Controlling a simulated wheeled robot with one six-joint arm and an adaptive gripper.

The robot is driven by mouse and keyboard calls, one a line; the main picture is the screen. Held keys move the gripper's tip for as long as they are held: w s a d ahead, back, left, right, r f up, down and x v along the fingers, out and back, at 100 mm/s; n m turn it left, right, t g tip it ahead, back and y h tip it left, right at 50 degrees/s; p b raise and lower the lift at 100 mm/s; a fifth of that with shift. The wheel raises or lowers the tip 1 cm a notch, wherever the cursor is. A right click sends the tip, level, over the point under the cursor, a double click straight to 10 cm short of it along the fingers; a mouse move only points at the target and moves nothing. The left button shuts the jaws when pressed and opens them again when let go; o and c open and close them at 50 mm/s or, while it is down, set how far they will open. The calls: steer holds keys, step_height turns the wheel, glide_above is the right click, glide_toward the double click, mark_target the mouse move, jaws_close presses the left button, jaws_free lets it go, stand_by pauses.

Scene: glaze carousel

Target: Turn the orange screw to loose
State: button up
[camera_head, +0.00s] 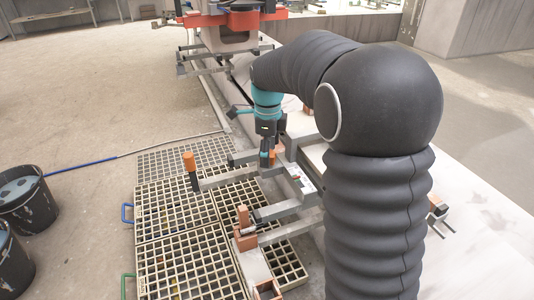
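An upright orange knob (189,161) on a dark stem stands at the left end of a grey metal arm; it looks like an orange screw. A second orange-brown upright piece (243,217) stands at the left end of a nearer grey arm. My gripper (267,154) is dark and hangs below my teal wrist, pointing down over the grey frame. It is to the right of the orange knob and apart from it. A small orange part shows beside my fingertips, and I cannot tell whether they touch it. The fingers are too small and dark to read.
Beige floor grates (185,265) lie under the grey arms. Two dark buckets (25,203) stand at the far left. A red-and-grey machine (232,22) stands at the back. A blue-ended hose (85,165) crosses the otherwise open floor at left.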

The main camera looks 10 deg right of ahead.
steer(key=shift+f, duration=0.1)
steer(key=c, duration=1.2)
steer(key=shift+o, duration=0.2)
